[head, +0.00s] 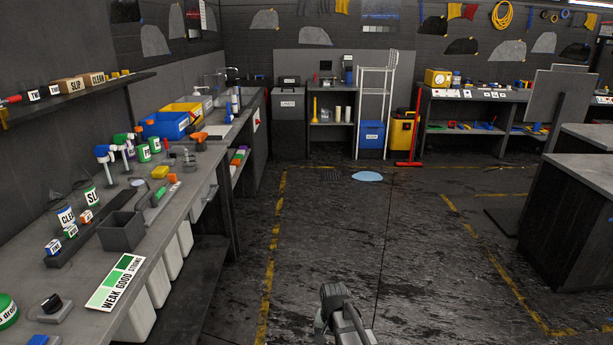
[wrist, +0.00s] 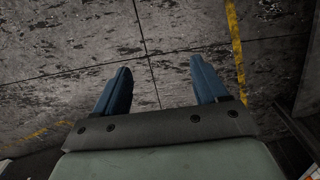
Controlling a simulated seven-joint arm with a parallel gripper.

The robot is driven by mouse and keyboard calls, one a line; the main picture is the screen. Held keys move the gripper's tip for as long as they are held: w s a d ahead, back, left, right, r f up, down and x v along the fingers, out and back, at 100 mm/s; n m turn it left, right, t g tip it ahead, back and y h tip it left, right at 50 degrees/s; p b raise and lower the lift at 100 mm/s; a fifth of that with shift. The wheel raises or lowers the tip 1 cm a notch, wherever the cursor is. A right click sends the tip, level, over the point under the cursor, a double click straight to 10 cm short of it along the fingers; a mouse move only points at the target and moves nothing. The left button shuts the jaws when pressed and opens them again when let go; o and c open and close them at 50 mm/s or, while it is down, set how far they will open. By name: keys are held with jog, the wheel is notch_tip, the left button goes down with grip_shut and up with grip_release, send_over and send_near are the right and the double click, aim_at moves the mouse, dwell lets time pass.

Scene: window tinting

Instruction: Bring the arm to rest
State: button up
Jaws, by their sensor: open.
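In the wrist view my gripper (wrist: 162,90) shows two blue fingers set wide apart, with nothing between them. In the head view part of my arm (head: 341,312) shows at the bottom middle, over the floor to the right of the long workbench; the fingertips cannot be made out there. The arm is apart from the bench and touches nothing that I can see.
The workbench (head: 75,297) on the left carries bottles, a grey bin (head: 121,231) and a green chart (head: 115,283). Dark cabinets (head: 570,215) stand at the right. A light blue puddle-like patch (head: 367,176) lies on the floor farther back. The middle floor is mostly clear.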

jog(key=s+d+f+n, duration=0.3)
jog(key=s+d+f, duration=0.1)
jog(key=s+d, duration=0.5)
jog(key=s+f+g, duration=0.3)
jog(key=s+f, duration=0.7)
jog(key=s, duration=0.4)
jog(key=s+f+g, duration=0.3)
jog(key=s+f, duration=0.6)
jog(key=s, duration=0.5)
jog(key=shift+s+d+f+g, duration=0.3)
jog(key=shift+d+f+g, duration=0.05)
jog(key=shift+f+g, duration=0.05)
